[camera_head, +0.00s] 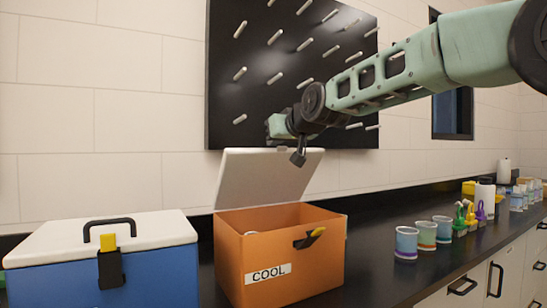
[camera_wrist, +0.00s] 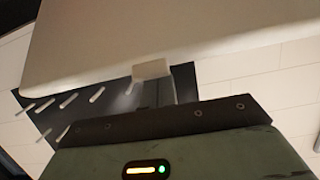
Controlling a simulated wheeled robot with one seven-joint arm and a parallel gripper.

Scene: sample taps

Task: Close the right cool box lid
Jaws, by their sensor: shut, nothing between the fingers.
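The right cool box (camera_head: 280,258) is orange, with a "COOL" label and a black and yellow latch on its front. Its white lid (camera_head: 263,180) stands open, tilted up and back from the rear edge. My gripper (camera_head: 280,128) is shut and empty, just above the lid's top edge. In the wrist view the lid's pale face (camera_wrist: 160,35) fills the top. A small pale block (camera_wrist: 152,69) shows between it and my gripper (camera_wrist: 165,92). My fingertips are mostly hidden, and I cannot tell whether they touch the lid.
A blue cool box (camera_head: 70,275) with a shut white lid stands at left. A black peg board (camera_head: 240,60) hangs on the wall behind. Several cups (camera_head: 406,243) and small bottles stand on the dark counter (camera_head: 375,275) at right.

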